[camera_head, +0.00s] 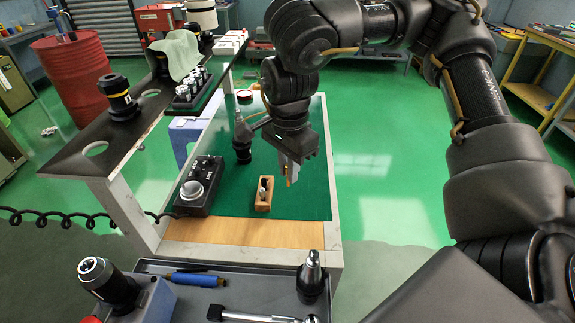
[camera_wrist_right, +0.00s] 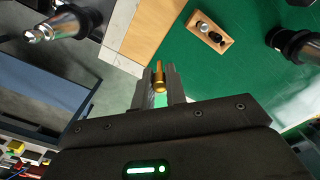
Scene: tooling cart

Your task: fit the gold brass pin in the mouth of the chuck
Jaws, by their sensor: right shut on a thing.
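The gold brass pin (camera_wrist_right: 159,80) is between the fingers of my right gripper (camera_wrist_right: 160,84), its slim end pointing out past the fingertips. In the head view my right gripper (camera_head: 287,170) hangs above the green mat, right of the wooden block, with a bit of gold (camera_head: 292,177) at its fingers. The likely chuck is the silver-nosed black one (camera_head: 96,275) at the lower left, its mouth tilted up, well away from the pin. A second silver-tipped black holder (camera_head: 312,275) stands on the near tray. My left gripper is not in view.
The small wooden block (camera_head: 264,204) holds metal pieces. A black control box (camera_head: 196,192) and a black holder (camera_head: 242,145) stand on the mat (camera_head: 310,197). The grey tray (camera_head: 235,272) also has a blue-handled tool (camera_head: 195,279) and a wrench (camera_head: 255,317). A raised shelf (camera_head: 78,150) is at left.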

